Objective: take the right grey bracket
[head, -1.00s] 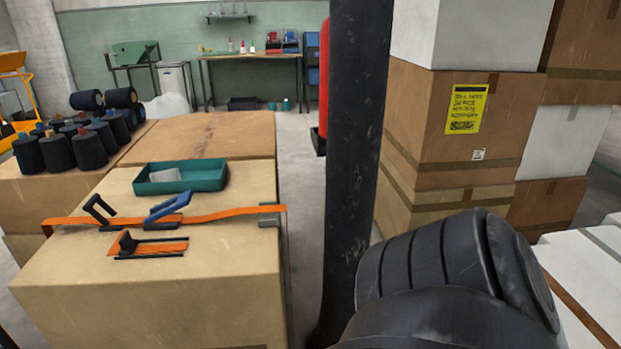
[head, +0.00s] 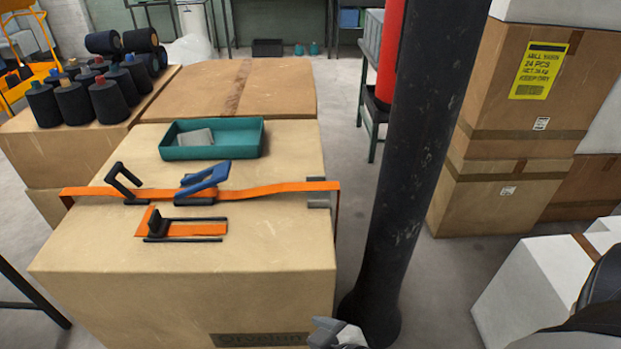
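The right grey bracket (head: 319,195) is a small grey piece on the right edge of the near cardboard box (head: 270,250). The orange strap (head: 262,189) runs across the box top and passes over it. A light grey, jointed part, seemingly my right gripper (head: 338,333), shows at the bottom edge, below and apart from the bracket. It is mostly cut off, so its fingers cannot be judged. My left gripper is not in view.
A black post (head: 420,150) stands just right of the box. On the box lie a teal tray (head: 240,150), a blue-handled buckle (head: 204,180) and an orange-and-black piece (head: 180,229). Dark spools (head: 75,103) stand back left. Cartons (head: 505,200) stand at the right.

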